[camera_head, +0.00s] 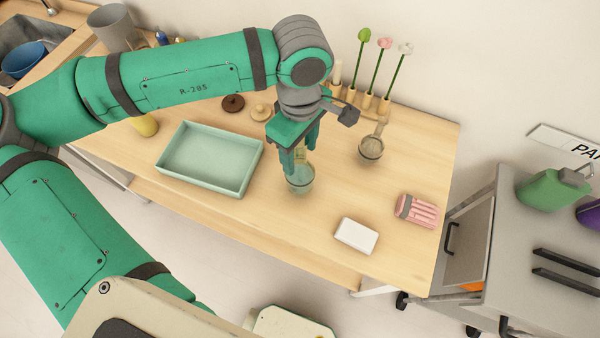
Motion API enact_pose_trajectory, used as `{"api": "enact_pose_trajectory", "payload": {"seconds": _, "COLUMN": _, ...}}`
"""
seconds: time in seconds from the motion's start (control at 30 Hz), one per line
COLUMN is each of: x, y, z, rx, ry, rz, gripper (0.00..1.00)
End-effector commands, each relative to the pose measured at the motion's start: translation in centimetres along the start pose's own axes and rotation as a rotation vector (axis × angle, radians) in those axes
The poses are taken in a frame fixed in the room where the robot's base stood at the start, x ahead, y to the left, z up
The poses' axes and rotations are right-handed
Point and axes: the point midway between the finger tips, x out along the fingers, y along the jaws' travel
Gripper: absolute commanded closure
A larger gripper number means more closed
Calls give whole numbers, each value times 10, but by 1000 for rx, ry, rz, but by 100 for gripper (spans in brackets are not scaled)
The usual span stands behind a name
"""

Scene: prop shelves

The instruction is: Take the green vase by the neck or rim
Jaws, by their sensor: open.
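The green vase (299,181) is a small see-through glass vessel with a round body and a narrower neck, standing upright on the wooden table. My gripper (301,156) points down directly over it. Its jaws are open, with one green finger to the left of the neck and the other to the right and behind. The neck shows between the fingers in this view. The fingers partly hide the upper part of the vase, and I cannot tell whether they touch it.
A pale green tray (210,190) lies left. A white box (356,235) and a pink striped item (417,211) lie front right. Flowers (384,43) stand behind. Bare table lies in front of the vase.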

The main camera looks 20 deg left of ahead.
Motion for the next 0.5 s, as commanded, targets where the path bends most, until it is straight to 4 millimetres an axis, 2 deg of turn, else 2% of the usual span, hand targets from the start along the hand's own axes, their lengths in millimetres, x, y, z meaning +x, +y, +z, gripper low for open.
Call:
{"api": "enact_pose_trajectory", "payload": {"seconds": 0.1, "x": 9, "y": 0, "z": 0, "rx": 0, "ry": 0, "rz": -1, "gripper": 49}}
{"api": "enact_pose_trajectory", "payload": {"seconds": 0.33, "x": 10, "y": 0, "z": 0, "rx": 1, "ry": 0, "rz": 0, "gripper": 49}}
{"api": "enact_pose_trajectory", "payload": {"seconds": 0.37, "x": 10, "y": 0, "z": 0, "rx": 1, "ry": 0, "rz": 0, "gripper": 51}}
{"api": "enact_pose_trajectory", "payload": {"seconds": 0.5, "x": 10, "y": 0, "z": 0, "rx": 1, "ry": 1, "rz": 0, "gripper": 85}}
